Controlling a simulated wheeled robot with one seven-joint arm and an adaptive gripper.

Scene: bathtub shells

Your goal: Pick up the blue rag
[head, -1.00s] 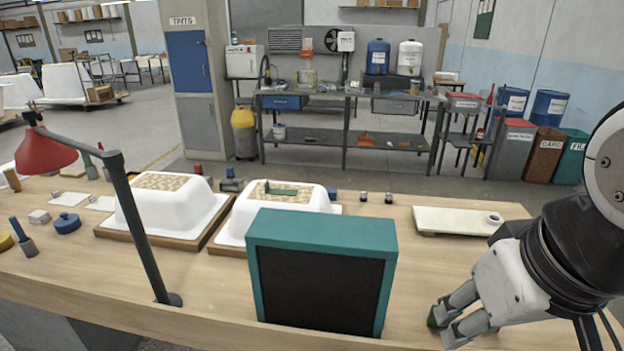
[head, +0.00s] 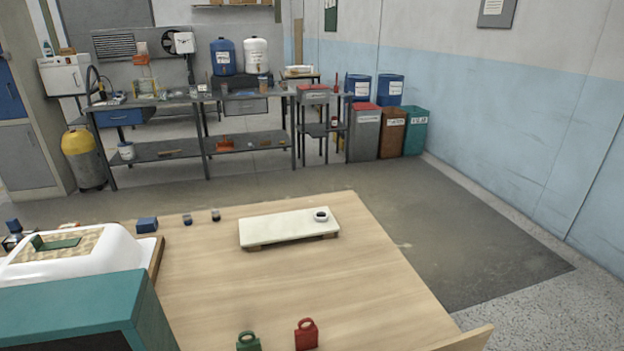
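A small blue block-like thing (head: 147,224) lies on the wooden table near its back edge, just right of the white tub shell (head: 75,255). It is too small to tell whether it is the folded blue rag. No other thing that could be a rag shows clearly. My gripper and arm are not in the head view, so its state is hidden.
A teal-framed panel (head: 80,305) stands at the front left. A cream board (head: 288,228) with a small dark-centred ring lies at the back. Green (head: 248,342) and red (head: 306,334) padlock-shaped things are at the front. The table's middle is clear. Shelving (head: 205,150) stands behind.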

